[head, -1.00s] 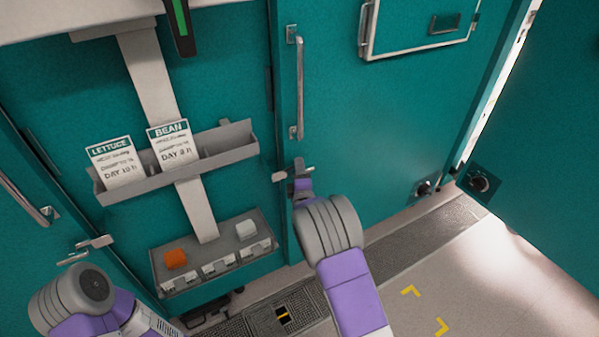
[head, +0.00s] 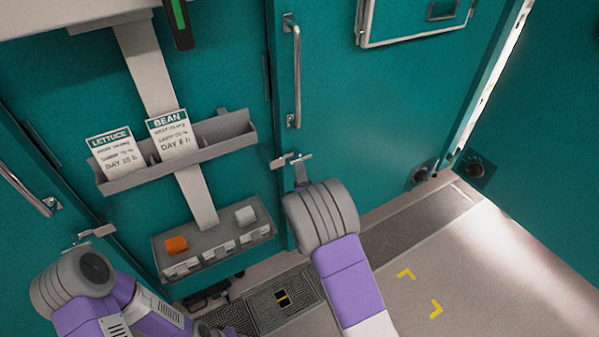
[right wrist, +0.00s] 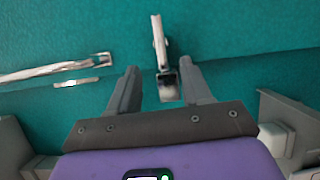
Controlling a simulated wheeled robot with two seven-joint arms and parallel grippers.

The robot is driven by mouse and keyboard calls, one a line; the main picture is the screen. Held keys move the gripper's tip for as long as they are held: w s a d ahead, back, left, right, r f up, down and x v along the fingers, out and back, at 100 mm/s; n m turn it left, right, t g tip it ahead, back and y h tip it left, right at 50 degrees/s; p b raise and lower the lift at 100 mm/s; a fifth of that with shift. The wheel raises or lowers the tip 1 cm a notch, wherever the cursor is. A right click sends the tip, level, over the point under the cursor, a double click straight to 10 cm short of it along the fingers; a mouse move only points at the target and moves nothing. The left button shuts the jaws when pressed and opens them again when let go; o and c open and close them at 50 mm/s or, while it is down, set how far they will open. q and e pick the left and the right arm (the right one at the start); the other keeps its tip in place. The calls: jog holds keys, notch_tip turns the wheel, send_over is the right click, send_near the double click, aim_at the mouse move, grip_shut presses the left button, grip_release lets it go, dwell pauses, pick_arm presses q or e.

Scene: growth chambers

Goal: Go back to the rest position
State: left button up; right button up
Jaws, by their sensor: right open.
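My right arm (head: 322,215) reaches up toward the door latch (head: 291,160) in the head view. Its wrist hides most of the gripper there. In the right wrist view my right gripper (right wrist: 161,90) is open, with its two fingers apart and a metal latch handle (right wrist: 159,42) showing beyond and between them. Nothing is held, and I cannot tell whether a finger touches the latch. My left arm (head: 75,285) is bent at the lower left of the head view; its gripper is out of the picture.
Teal chamber doors carry a long vertical handle (head: 296,75). A card rack (head: 228,141) holds lettuce and bean cards. Below it, a grey shelf (head: 213,262) bears an orange block (head: 176,245) and a white block (head: 245,216). Open floor (head: 480,270) lies at the right.

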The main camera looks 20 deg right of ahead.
dwell(0.3)
jog(key=s+f+m+g+y+p, duration=0.35)
jog(key=s+f+m+g, duration=0.65)
jog(key=s+f, duration=0.6)
jog(key=s+a+f+m+g+y+p, duration=0.2)
jog(key=s+a+m+g, duration=0.1)
jog(key=s, duration=0.5)
jog(key=s+a+f+m+g+y+p, duration=0.2)
jog(key=s+a+m+g, duration=0.2)
jog(key=s, duration=0.5)
jog(key=shift+a+m+g, duration=0.3)
jog(key=shift+a+m, duration=0.7)
jog(key=shift+a, duration=0.05)
jog(key=shift+f, duration=0.1)
jog(key=shift+c, duration=0.6)
jog(key=shift+s+d, duration=0.1)
jog(key=shift+d, duration=0.1)
